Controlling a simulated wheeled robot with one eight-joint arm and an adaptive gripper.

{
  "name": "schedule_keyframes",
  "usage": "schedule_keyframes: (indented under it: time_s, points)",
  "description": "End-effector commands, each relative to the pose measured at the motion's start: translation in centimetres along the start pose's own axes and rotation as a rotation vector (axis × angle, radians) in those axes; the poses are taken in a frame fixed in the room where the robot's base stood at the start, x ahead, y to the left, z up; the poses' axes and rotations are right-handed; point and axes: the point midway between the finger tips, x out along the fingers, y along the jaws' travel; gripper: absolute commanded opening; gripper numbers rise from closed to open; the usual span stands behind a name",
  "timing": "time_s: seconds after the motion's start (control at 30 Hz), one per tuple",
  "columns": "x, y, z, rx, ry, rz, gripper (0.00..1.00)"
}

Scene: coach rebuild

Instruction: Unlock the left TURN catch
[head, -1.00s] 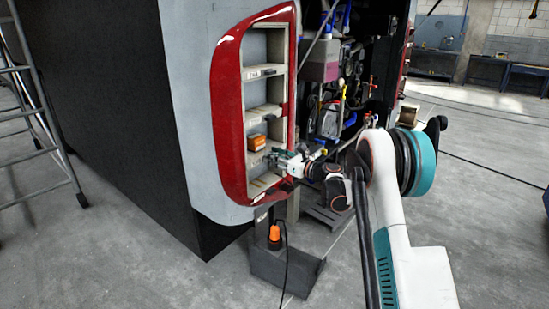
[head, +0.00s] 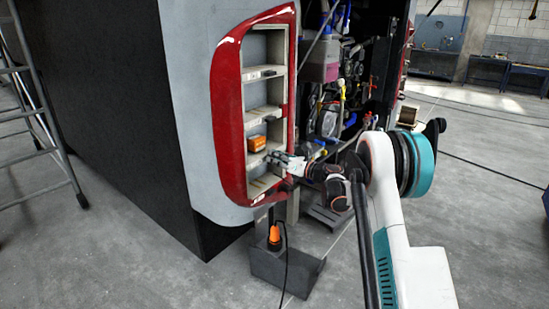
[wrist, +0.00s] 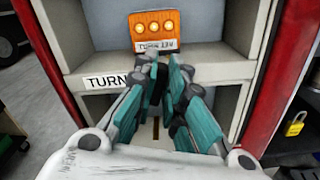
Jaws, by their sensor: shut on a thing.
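A white TURN label (wrist: 106,82) sits on the front edge of a pale shelf in the wrist view. My gripper (wrist: 162,75) is right beside the label, its teal fingers close together at that shelf edge. It is shut on a small dark part, which I take to be the TURN catch. The fingers hide most of it, so its angle cannot be told. In the head view my gripper (head: 273,158) reaches into the lower part of the red-framed shelf opening (head: 228,130), just below the orange box.
An orange box (wrist: 160,34) with round lights stands on the shelf just above the fingers. The red frame (wrist: 283,85) borders the opening on the right. A yellow padlock (wrist: 295,123) is at far right. A grey pedestal with an orange plug (head: 274,235) stands below.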

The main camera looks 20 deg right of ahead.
Motion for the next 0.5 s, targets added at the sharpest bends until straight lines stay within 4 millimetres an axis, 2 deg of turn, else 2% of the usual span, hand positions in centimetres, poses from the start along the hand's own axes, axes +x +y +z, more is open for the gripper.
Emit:
schedule_keyframes:
  time_s: [0.5]
  points:
    - [-0.03, -0.63, -0.13, 0.492, 0.000, -0.001, 0.00]
